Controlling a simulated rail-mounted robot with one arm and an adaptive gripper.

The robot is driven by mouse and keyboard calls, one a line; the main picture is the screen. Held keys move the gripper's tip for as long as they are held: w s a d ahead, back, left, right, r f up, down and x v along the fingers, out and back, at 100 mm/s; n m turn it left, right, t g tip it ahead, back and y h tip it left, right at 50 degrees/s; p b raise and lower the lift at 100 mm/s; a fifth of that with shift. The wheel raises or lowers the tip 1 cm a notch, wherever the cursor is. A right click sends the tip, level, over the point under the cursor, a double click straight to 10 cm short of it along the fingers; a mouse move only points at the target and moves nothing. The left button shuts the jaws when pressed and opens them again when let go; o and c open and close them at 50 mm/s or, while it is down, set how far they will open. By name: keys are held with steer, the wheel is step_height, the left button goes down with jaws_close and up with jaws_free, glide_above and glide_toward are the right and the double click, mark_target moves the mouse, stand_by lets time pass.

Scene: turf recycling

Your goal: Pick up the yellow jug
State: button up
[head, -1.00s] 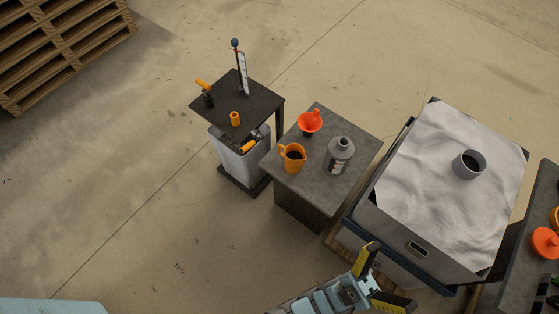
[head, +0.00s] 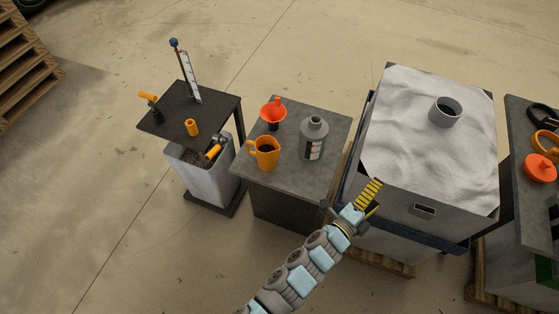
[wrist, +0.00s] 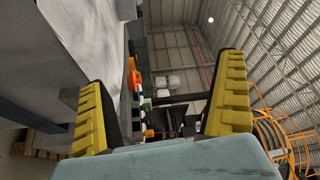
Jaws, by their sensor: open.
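The yellow jug (head: 265,152), orange-yellow with a dark inside and a handle on its left, stands upright on the grey table (head: 282,186), near its front left. My gripper (head: 370,195) is to the right of that table, in front of the large fabric-topped bin, apart from the jug. In the wrist view my gripper (wrist: 164,105) shows two yellow ribbed fingers spread wide with nothing between them. The jug is not seen in the wrist view.
A red-orange funnel (head: 273,111) stands behind the jug and a grey bottle (head: 313,138) stands to its right. The fabric-topped bin (head: 405,160) is close to my arm. A dark stand (head: 175,112) is at left. The floor at front left is clear.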

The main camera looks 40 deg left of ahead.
steer(key=w+a+f+m+g+y+b, duration=0.3)
steer(key=a+f+b, duration=0.25)
steer(key=f, duration=0.45)
steer(key=m+g+y+b, duration=0.3)
steer(key=g+y+b, duration=0.6)
steer(key=y+b, duration=0.35)
glide_toward(270, 162)
steer(key=shift+h, duration=0.25)
steer(key=b+x, duration=0.4)
steer(key=x, duration=0.3)
steer(key=shift+w+a, duration=0.15)
steer(key=shift+a, duration=0.25)
steer(key=shift+r+b+x, duration=0.2)
steer(key=shift+b+x, duration=0.55)
steer(key=shift+x, duration=0.85)
steer(key=shift+r+b+x, duration=0.2)
steer(key=shift+b+x, duration=0.55)
steer(key=shift+x, duration=0.9)
steer(key=shift+a, duration=0.1)
steer(key=c, duration=1)
